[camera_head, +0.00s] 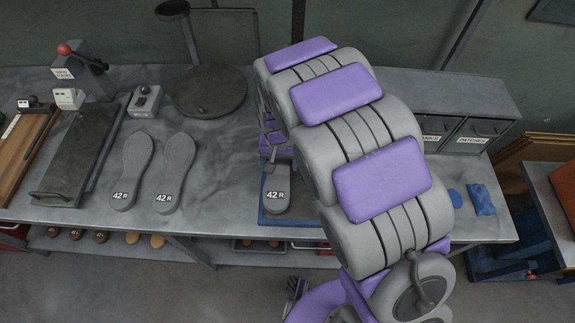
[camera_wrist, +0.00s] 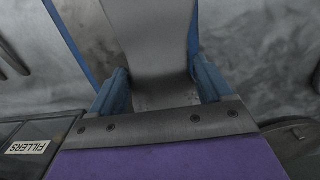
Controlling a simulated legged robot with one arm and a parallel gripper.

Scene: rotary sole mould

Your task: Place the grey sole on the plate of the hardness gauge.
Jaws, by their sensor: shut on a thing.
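A grey sole marked 42 R (camera_head: 276,194) is at the middle of the bench, over a blue-edged tray (camera_head: 262,217). I cannot tell whether it touches the tray. My gripper (camera_head: 272,153) is at the sole's far end, mostly hidden by my arm. In the wrist view, the blue fingers of my gripper (camera_wrist: 160,92) are shut on the grey sole (camera_wrist: 150,40), one on each side. A lever device with a red knob (camera_head: 82,72) stands at the back left beside a white readout box (camera_head: 68,98). It may be the hardness gauge; its plate is not clear.
Two more grey 42 R soles (camera_head: 132,168) (camera_head: 175,172) lie left of the tray. A dark slab (camera_head: 78,155), a small grey box (camera_head: 145,99) and a round dark plate (camera_head: 210,90) are on the bench. Labelled drawers (camera_head: 440,128) and blue pieces (camera_head: 481,199) are right.

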